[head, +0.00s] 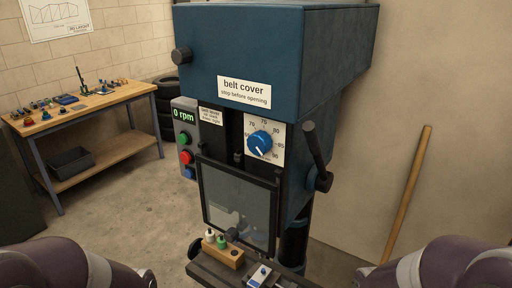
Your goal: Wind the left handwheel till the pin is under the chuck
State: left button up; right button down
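A blue drill press (280,50) stands in the middle of the head view. A clear guard (238,195) hangs in front of its spindle, and the chuck and pin cannot be made out through it. A dark rounded part (196,247) sticks out at the left end of the machine's table; it may be the left handwheel, but only a piece shows. My arms come in at the bottom left and bottom right corners. Both grippers are out of view, so their distance from the handwheel cannot be seen.
A wooden block with small bottles (222,250) sits on the dark machine table (212,268). A feed lever (316,155) juts out on the right. A wooden workbench (100,103) stands at the left, and a wooden pole (408,195) leans on the right wall.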

aim_at(196, 245)
jog(key=z, duration=0.25)
jog(key=i+j+z, duration=0.1)
jog(key=j+z, duration=0.3)
jog(key=j, duration=0.15)
jog(key=j+z, duration=0.4)
jog(key=k+j+z, duration=0.1)
jog(key=j+z, duration=0.35)
jog(key=j, duration=0.15)
jog(key=k+j, duration=0.1)
jog(key=j, duration=0.3)
jog(key=k+j, duration=0.1)
jog(key=j, duration=0.3)
jog(key=k+j, duration=0.15)
jog(key=j, duration=0.2)
jog(key=k+j+z, duration=0.1)
jog(key=j, duration=0.3)
jog(key=k+j, duration=0.1)
jog(key=j, duration=0.3)
jog(key=k+j, duration=0.15)
jog(key=j, duration=0.25)
jog(key=k, duration=0.4)
